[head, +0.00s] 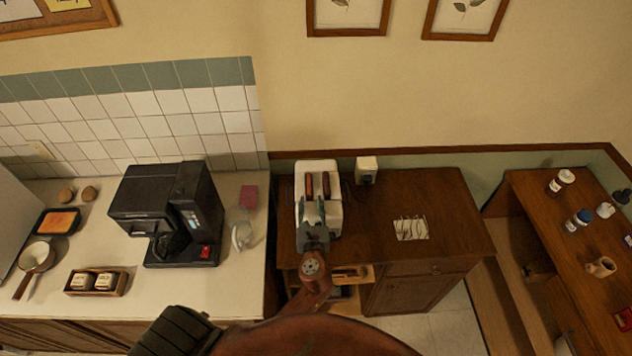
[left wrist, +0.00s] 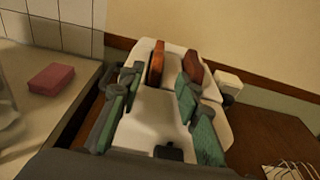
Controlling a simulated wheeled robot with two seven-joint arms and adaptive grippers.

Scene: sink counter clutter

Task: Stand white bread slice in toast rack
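A white toaster (head: 331,223) stands at the left end of the wooden cabinet, with two slices upright in its slots. In the left wrist view the left slice (left wrist: 157,62) shows an orange-brown edge and the right slice (left wrist: 193,68) a darker brown one. I cannot tell which is the white bread slice. A pale rack with thin bars (head: 411,228), apparently the toast rack, sits on the cabinet right of the toaster and looks empty. My left gripper (head: 312,211) is open and empty over the near part of the toaster, its fingers apart and pointing at the slices. My right gripper is not in view.
A small white container (head: 366,169) stands behind the toaster's right side. The cabinet top (head: 446,205) is bare around the rack. Left, across a gap, a counter holds a black coffee machine (head: 140,192) and a pink block (head: 249,196). An open drawer (head: 350,274) shows below.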

